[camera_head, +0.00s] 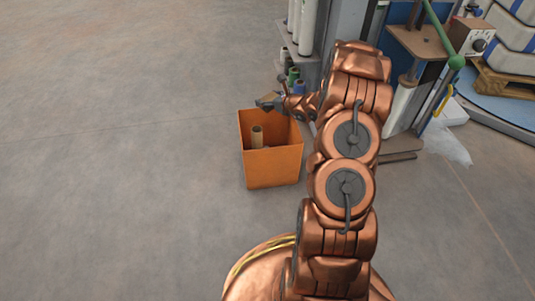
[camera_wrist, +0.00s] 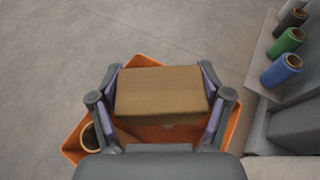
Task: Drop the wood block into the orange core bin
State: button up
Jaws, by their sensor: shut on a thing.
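My gripper (camera_wrist: 160,95) is shut on the wood block (camera_wrist: 160,90), a brown rectangular piece held between the two fingers in the wrist view. The orange core bin (camera_head: 273,168) stands on the floor in the head view, open at the top. Its orange rim also shows around and below the block in the wrist view (camera_wrist: 76,140). In the head view my gripper (camera_head: 268,102) is above the bin's far side, and the block is barely discernible there. A brown cardboard core (camera_head: 257,138) stands upright inside the bin. The block hides much of the bin's inside in the wrist view.
A grey machine with a shelf (camera_head: 300,62) stands just behind and right of the bin. Green (camera_wrist: 287,41) and blue (camera_wrist: 281,70) rolls stand on its shelf. A pallet with white sacks (camera_head: 505,85) is at the far right. The floor to the left is clear.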

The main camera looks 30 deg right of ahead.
jog(key=shift+f+b, duration=1)
jog(key=shift+f, duration=1.5)
jog(key=o, duration=1.1)
jog(key=shift+o, duration=0.2)
jog(key=v, duration=1.2)
